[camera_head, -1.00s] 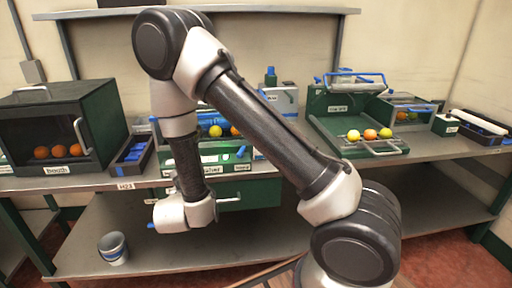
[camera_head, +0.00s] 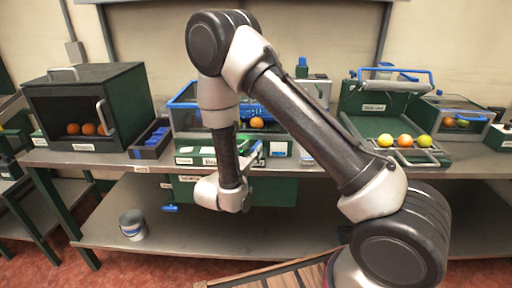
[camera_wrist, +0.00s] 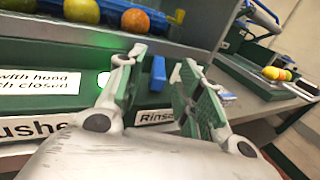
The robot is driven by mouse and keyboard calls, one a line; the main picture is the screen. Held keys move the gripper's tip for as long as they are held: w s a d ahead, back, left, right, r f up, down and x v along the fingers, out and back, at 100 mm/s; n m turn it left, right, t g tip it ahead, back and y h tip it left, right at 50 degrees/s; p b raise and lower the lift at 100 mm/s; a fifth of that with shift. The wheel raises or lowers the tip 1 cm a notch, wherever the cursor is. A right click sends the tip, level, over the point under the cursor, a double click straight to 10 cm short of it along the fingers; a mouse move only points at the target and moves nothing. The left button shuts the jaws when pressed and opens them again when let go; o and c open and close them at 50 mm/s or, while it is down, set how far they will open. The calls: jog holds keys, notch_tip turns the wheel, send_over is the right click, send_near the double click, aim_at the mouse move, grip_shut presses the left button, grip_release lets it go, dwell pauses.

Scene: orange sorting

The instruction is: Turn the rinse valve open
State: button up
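My gripper (camera_wrist: 160,82) is open, with one finger on each side of the blue handle. Gaps show on both sides; I cannot tell how deep the handle sits between the fingers. The rinse valve cannot be made out there.
A lit green button (camera_wrist: 103,78) is left of my gripper. Fruit lies in the washer above the panel. In the head view, a dark booth (camera_head: 120,95) stands left and a green station (camera_head: 365,108) with several fruits right. A bucket (camera_head: 133,225) is on the lower shelf.

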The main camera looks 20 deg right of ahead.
jog(key=shift+x, duration=1.65)
grip_shut()
jog(key=n+t+y, duration=0.2)
jog(key=y, duration=0.1)
jog(key=shift+d+n+y, duration=0.3)
jog(key=shift+d+n, duration=0.05)
jog(key=shift+n, duration=0.05)
jog(key=shift+s+a+n+t+y, duration=0.15)
jog(key=shift+n+t+y, duration=0.75)
jog(key=shift+y, duration=0.6)
grip_release()
